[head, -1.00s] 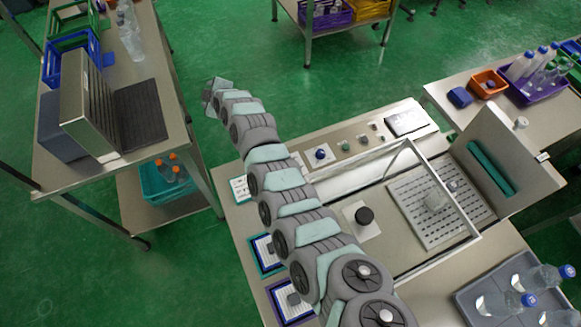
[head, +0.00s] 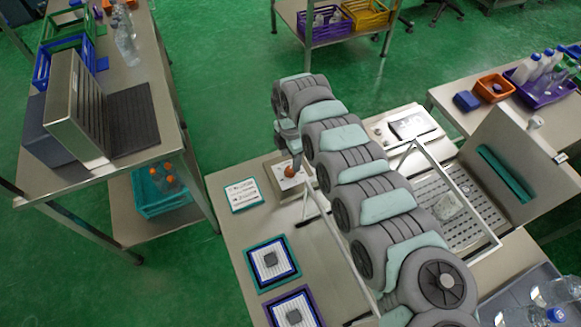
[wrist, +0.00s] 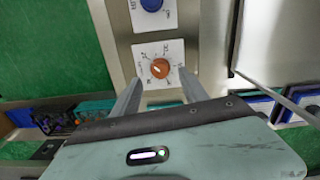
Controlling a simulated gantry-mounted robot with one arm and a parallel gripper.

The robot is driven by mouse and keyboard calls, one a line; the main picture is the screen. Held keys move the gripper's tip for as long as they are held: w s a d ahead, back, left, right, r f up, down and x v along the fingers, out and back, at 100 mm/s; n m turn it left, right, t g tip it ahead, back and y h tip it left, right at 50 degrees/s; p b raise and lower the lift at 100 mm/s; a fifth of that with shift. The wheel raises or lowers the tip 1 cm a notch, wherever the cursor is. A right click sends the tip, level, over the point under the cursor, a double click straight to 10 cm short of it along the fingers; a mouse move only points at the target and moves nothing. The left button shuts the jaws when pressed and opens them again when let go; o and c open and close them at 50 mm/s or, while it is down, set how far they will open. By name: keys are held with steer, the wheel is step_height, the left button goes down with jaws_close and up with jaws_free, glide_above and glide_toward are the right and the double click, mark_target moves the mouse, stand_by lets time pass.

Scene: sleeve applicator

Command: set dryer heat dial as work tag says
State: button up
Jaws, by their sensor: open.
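An orange dial (wrist: 160,68) sits on a white plate with printed scale marks, too small to read. A small pale mark shows on the dial, toward its upper left. The dial also shows in the head view (head: 293,172), at the machine's left end. My gripper (wrist: 160,76) is open, with one finger on each side of the dial; I cannot tell whether they touch it. A card with a teal edge (head: 243,195) and printed lines lies left of the dial. Its text is unreadable, and I cannot tell whether it is the work tag.
A blue knob (wrist: 152,4) sits beyond the orange dial. Two framed cards, one teal (head: 272,263) and one purple (head: 295,308), lie nearer on the bench. A raised metal frame (head: 482,205) and an open lid (head: 520,165) stand right of my arm.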

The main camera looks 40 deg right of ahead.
mark_target(291, 169)
step_height(291, 169, down, 6)
steer(key=shift+a+r+b, duration=0.1)
steer(key=shift+r+b, duration=0.15)
steer(key=shift+b, duration=0.05)
steer(key=shift+c, duration=0.5)
jaws_close()
